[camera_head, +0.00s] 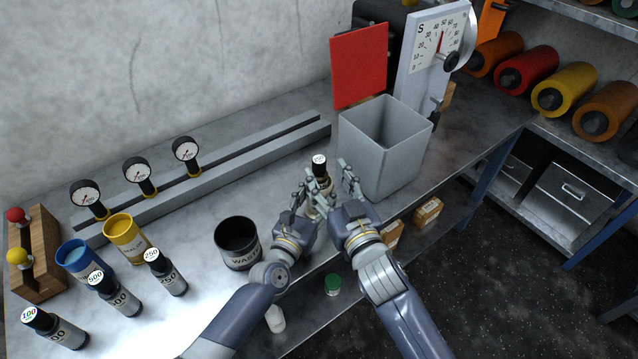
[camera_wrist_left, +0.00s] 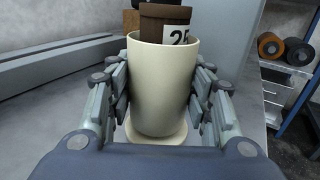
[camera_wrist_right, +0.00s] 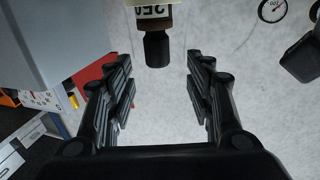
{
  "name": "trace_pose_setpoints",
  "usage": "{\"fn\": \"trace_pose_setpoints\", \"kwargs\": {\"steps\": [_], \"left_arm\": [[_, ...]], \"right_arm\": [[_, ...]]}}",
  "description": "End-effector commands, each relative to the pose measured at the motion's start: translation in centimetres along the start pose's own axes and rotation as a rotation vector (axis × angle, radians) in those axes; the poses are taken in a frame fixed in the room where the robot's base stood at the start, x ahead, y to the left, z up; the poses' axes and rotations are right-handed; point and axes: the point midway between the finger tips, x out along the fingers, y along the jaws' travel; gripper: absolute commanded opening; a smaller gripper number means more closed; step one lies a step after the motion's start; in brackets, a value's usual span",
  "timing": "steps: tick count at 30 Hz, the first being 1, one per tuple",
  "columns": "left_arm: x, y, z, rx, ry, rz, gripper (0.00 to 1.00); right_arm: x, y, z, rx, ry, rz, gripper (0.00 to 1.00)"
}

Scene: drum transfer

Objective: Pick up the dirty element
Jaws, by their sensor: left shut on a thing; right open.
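A brown element with a dark cap and a white label (camera_head: 320,166) stands in a cream cup (camera_wrist_left: 160,85). The left wrist view shows its brown body (camera_wrist_left: 163,22) rising above the cup rim, with "25" readable. My left gripper (camera_head: 310,196) is shut on the cup, fingers on both sides. My right gripper (camera_head: 343,182) is open and empty, just right of the element. In the right wrist view, the element's dark cap (camera_wrist_right: 157,48) and "250" label lie between and beyond the spread fingers. The cup's lower part is partly hidden by the fingers in the head view.
A grey open bin (camera_head: 385,150) stands close right of the grippers. A black waste can (camera_head: 238,245) stands to the left. Black bottles, such as one marked 250 (camera_head: 168,275), and blue and yellow cans (camera_head: 125,238) are farther left. A grey rail (camera_head: 215,170) runs along the wall.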

Motion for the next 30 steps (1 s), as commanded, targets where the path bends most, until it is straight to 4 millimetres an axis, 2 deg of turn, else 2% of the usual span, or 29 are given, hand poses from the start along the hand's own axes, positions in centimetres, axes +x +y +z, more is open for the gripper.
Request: {"fn": "trace_pose_setpoints", "kwargs": {"steps": [7, 15, 25, 30], "left_arm": [[0.0, 0.1, 0.0, 0.000, -0.001, 0.001, 0.04], [0.0, 0.1, 0.0, 0.000, -0.001, 0.001, 0.04], [0.0, 0.1, 0.0, -0.001, -0.001, 0.001, 0.04], [0.0, 0.1, 0.0, -0.001, -0.001, 0.001, 0.04]], "right_arm": [[1.8, 0.1, -0.1, -0.001, 0.001, 0.000, 0.49], [5.3, 0.3, -0.3, -0.001, 0.002, 0.000, 0.49], [5.9, 0.3, -0.2, 0.000, 0.000, -0.001, 0.49], [5.9, 0.3, -0.2, 0.000, 0.000, 0.000, 0.11]]}}
